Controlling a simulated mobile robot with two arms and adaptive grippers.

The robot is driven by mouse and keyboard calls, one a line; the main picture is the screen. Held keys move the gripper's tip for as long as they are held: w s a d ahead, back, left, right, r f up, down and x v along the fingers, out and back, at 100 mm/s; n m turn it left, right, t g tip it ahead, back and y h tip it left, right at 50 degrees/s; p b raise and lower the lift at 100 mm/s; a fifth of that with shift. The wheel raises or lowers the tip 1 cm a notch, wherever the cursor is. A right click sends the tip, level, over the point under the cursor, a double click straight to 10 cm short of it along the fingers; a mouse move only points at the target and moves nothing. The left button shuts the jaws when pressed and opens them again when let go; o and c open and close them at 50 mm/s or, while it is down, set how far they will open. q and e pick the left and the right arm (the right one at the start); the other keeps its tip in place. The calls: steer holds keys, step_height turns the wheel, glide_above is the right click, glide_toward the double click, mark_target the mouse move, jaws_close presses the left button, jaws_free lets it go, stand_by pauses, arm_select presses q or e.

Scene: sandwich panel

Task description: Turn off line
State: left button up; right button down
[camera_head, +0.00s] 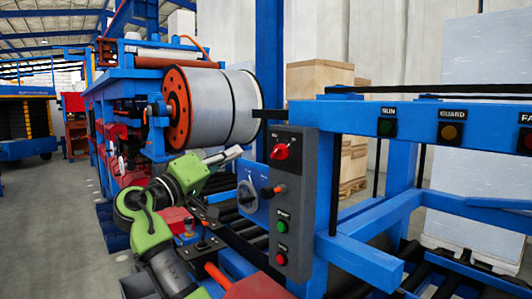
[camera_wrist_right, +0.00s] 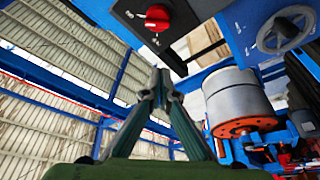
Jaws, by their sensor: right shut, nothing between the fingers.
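A dark grey control box (camera_head: 311,185) stands on the blue frame. It carries a red rotary knob (camera_head: 281,152) at its top, an orange-tipped switch (camera_head: 272,190) below, then a green button (camera_head: 282,226) and a red button (camera_head: 281,258). The red knob also shows in the right wrist view (camera_wrist_right: 158,17). My right gripper (camera_head: 236,152) is shut and empty, left of the red knob and apart from it. In the right wrist view its closed fingertips (camera_wrist_right: 159,75) lie below the knob. My left gripper is not in view.
A blue panel with a dial (camera_head: 247,197) adjoins the box's left side. A large grey roll with orange end (camera_head: 215,106) hangs behind my right gripper. A blue beam (camera_head: 410,125) with indicator lamps extends right. The floor at left (camera_head: 45,215) is clear.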

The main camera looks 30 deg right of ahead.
mark_target(279, 152)
steer(key=d+p, duration=0.1)
steer(key=d, duration=0.2)
steer(key=w+d+p, duration=0.1)
steer(key=d+p, duration=0.1)
steer(key=d, duration=0.1)
steer(key=d+p, duration=0.2)
steer(key=d, duration=0.1)
steer(key=shift+w+d+r, duration=0.15)
steer(key=shift+d, duration=0.1)
steer(key=shift+s+f+p, duration=0.3)
steer(key=shift+s+f, duration=0.2)
steer(key=shift+w, duration=0.1)
